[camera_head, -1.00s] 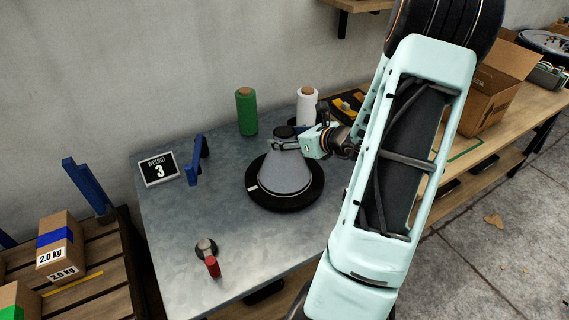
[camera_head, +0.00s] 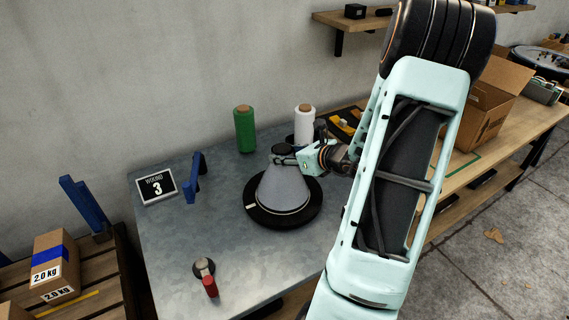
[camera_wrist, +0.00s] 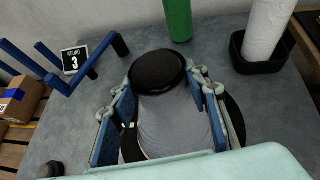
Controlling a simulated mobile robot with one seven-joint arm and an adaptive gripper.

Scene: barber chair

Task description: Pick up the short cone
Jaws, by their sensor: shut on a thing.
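The short cone (camera_head: 283,190) is grey with a dark cap and stands upright over a round black disc (camera_head: 308,213) on the metal table. My gripper (camera_head: 288,159) is shut on the cone's upper part, just below the cap, reaching in from the right. In the wrist view the blue-padded fingers (camera_wrist: 163,100) lie on either side of the grey cone (camera_wrist: 172,128), with the dark cap (camera_wrist: 157,71) between and beyond them. I cannot tell whether the cone's base is clear of the disc.
A green spool (camera_head: 245,130) and a white spool (camera_head: 304,124) stand behind the cone. A "round 3" sign (camera_head: 156,187) and a blue bracket (camera_head: 194,178) are at the left. A red-handled item (camera_head: 209,285) lies at the front left. The table's left-front area is mostly clear.

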